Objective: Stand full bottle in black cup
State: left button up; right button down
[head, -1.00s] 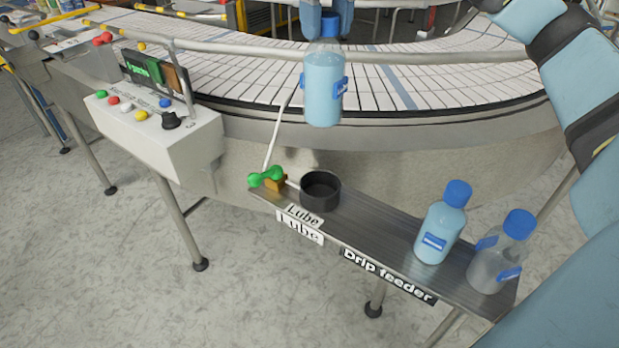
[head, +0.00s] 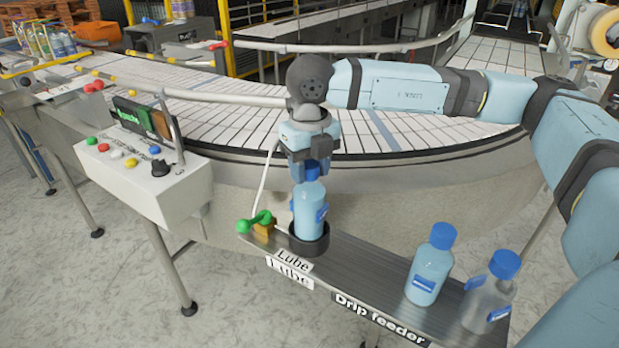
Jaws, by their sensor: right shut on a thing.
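A bottle full of pale blue liquid (head: 309,212) stands upright at the black cup (head: 309,246). Its lower end appears to be inside the cup's rim, and its base is hidden; I cannot tell whether it touches the cup's floor. My right gripper (head: 312,170) points straight down from above and is shut on the bottle's blue cap end, which it partly hides. The cup sits at the left part of the metal shelf (head: 365,262). My left gripper is not in view.
Another filled bottle (head: 429,268) and a clear, seemingly empty bottle (head: 488,296) stand at the shelf's right end. A green-handled valve (head: 256,221) is just left of the cup. The control box (head: 140,175) stands further left, the curved conveyor (head: 235,112) behind.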

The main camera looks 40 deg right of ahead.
jog(key=shift+f, duration=1.5)
jog(key=c, duration=0.6)
grip_release()
notch_tip(320, 180, up, 12)
jog(key=shift+d+r+b, duration=0.1)
jog(key=shift+r+b, duration=0.05)
jog(key=shift+b, duration=0.3)
